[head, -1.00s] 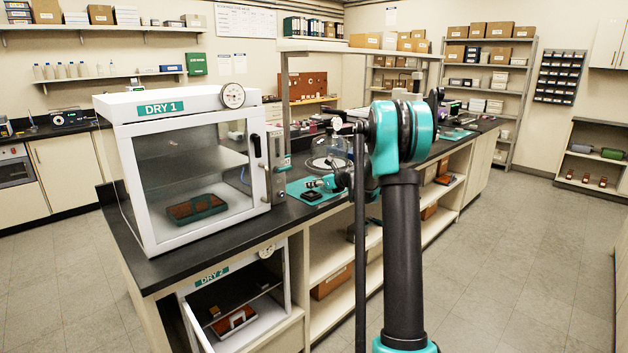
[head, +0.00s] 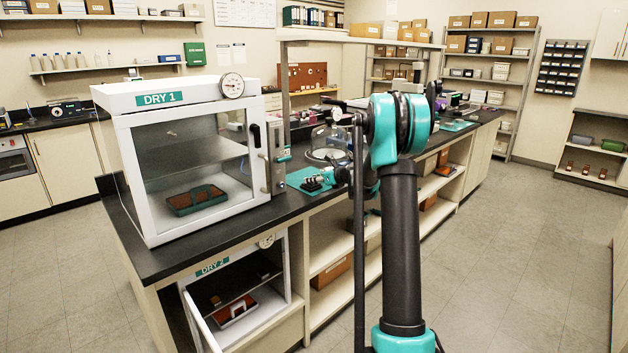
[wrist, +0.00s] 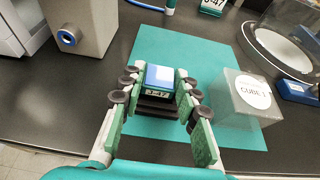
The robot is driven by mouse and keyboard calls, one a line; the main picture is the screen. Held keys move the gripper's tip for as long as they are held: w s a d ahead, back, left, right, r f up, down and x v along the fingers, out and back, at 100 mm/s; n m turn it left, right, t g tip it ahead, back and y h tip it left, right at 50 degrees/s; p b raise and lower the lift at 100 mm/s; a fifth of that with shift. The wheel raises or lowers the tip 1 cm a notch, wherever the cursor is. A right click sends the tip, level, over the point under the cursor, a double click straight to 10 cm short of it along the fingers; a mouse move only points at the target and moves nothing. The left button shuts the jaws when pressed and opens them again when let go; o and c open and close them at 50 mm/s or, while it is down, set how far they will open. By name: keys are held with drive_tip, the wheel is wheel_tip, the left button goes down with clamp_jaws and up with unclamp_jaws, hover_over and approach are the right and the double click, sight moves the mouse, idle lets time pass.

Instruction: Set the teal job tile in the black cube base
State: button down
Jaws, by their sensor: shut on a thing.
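The job tile (wrist: 160,76) has a pale top and a blue-teal edge, with a label reading about "J-47" on its near side. My gripper (wrist: 158,84) is shut on it, with one green-padded finger on each side. The black cube base (wrist: 157,107) shows as dark bars just below the tile, between the fingers, over the teal mat. I cannot tell whether the tile touches it. In the head view my gripper (head: 328,178) is low over the mat, partly hidden by my arm, with the dark base (head: 311,186) beside it.
A clear cube cover (wrist: 243,100) marked "CUBE 1" stands right of my gripper on the mat (wrist: 196,58). A glass dome (wrist: 288,40) is farther right. A grey metal box (wrist: 80,30) stands at left. The DRY 1 cabinet (head: 160,98) stands on the bench's left end.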

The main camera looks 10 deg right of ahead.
drive_tip(key=shift+f, duration=0.45)
drive_tip(key=shift+r, duration=0.15)
idle(0.4)
drive_tip(key=shift+r, duration=0.45)
drive_tip(key=c, duration=1.7)
unclamp_jaws()
clamp_jaws()
drive_tip(key=shift+f, duration=0.4)
drive_tip(key=shift+f, duration=0.15)
